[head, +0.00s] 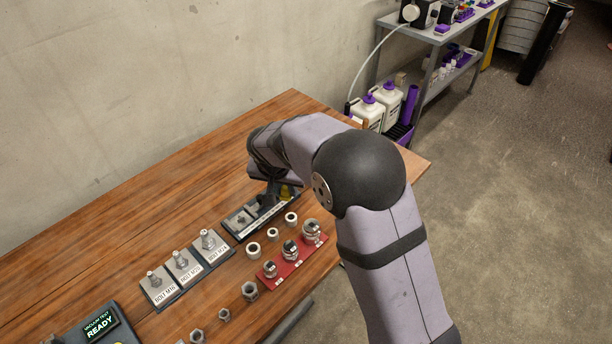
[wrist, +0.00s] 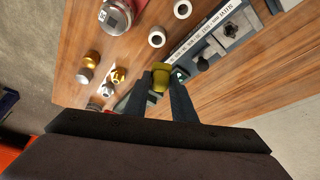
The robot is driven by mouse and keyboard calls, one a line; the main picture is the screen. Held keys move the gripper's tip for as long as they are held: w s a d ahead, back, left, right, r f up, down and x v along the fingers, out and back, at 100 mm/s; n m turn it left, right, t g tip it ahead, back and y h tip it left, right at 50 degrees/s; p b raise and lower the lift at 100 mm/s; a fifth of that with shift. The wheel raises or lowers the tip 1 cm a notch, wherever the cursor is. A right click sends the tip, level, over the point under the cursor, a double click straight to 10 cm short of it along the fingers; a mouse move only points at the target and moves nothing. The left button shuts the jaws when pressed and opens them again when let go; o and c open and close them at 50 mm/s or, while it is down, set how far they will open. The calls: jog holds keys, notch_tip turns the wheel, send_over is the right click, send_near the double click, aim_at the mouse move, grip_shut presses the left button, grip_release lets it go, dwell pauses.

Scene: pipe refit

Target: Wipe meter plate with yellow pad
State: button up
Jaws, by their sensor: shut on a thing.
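My gripper (wrist: 160,78) is shut on a yellow pad (wrist: 161,71), held between its two dark fingertips. In the head view my gripper (head: 269,196) is partly hidden by my wrist, over a dark tray (head: 236,229) with a white label strip. The tray also shows in the wrist view (wrist: 251,43), with a grey plate (wrist: 235,28) bearing a dark knob. The pad is at the tray's edge, close to a small dark part beside the right fingertip. I cannot tell which part is the meter plate, or whether the pad touches it.
Several pale rings (head: 272,234) and a red rack (head: 291,262) of metal fittings stand in front of the tray. Labelled bolt plates (head: 184,267) are to its left. A "READY" display (head: 100,325) is at lower left. The table's back left (head: 180,195) is clear.

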jog(key=s+a+m+p, duration=0.1)
jog(key=s+a+p, duration=0.2)
jog(key=a, duration=0.8)
jog(key=shift+s+m+h, duration=0.3)
jog(key=shift+s+m, duration=0.1)
jog(key=shift+s, duration=0.05)
